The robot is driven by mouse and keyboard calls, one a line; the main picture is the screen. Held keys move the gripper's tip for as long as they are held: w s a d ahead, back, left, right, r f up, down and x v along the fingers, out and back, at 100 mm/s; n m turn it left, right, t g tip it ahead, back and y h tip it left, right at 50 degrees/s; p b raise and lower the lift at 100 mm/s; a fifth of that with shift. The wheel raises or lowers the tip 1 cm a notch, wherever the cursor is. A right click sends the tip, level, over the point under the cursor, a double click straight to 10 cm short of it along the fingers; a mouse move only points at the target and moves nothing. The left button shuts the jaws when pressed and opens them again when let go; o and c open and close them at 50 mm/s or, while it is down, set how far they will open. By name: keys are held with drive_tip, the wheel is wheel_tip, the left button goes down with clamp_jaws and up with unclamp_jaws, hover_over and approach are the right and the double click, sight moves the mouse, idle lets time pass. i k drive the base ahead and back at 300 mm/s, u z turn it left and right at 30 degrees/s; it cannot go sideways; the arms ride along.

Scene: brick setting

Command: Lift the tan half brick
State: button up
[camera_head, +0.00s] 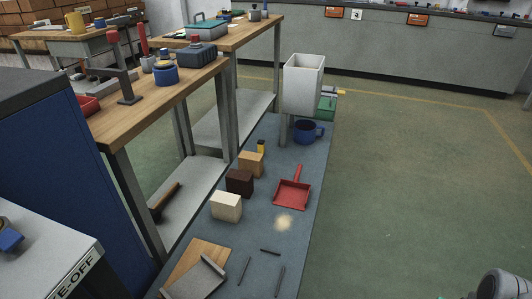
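A tan block (251,164), which looks like the tan half brick, stands on the blue-grey mat (262,222) on the floor, beside the workbench legs. A dark brown block (239,183) is just in front of it, and a cream block (226,207) is nearer still. The three stand in a rough row with small gaps. My gripper does not show; only a grey rounded part, probably of my arm, is at the lower right corner.
A red dustpan (293,193) lies right of the blocks. A small yellow and black item (261,146), a blue mug (307,132) and a white bin (303,84) are behind. Dark rods and a wooden board (198,262) lie in front. Green floor at right is clear.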

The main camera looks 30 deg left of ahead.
sight(250, 162)
drive_tip(key=i, duration=3.1)
drive_tip(key=u, duration=3.5)
drive_tip(key=i, duration=0.45)
drive_tip(key=u, duration=0.05)
